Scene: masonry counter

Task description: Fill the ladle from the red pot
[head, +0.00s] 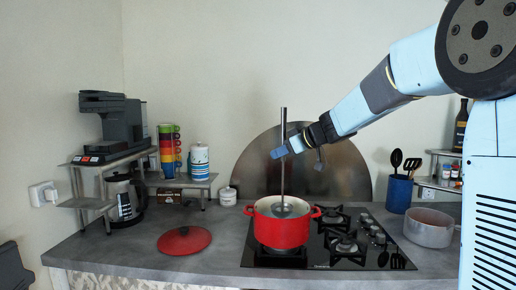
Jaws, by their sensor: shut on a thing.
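The red pot (281,233) stands without its lid on the left part of the black gas hob. The ladle (283,150) has a long dark upright handle, and its round bowl (282,209) shows at the pot's opening. I cannot tell whether the bowl touches anything inside the pot or holds anything. My gripper (283,151) comes in from the right and is shut on the ladle's handle, well above the pot. The far finger and the contact are too small to see clearly. The pot's contents are hidden.
The red lid (184,240) lies on the counter left of the hob (340,265). A grey saucepan (428,228) and a blue utensil holder (398,194) stand at the right. Stacked cups (169,150) and a coffee machine (112,122) are at the left. A round metal backsplash (345,175) rises behind.

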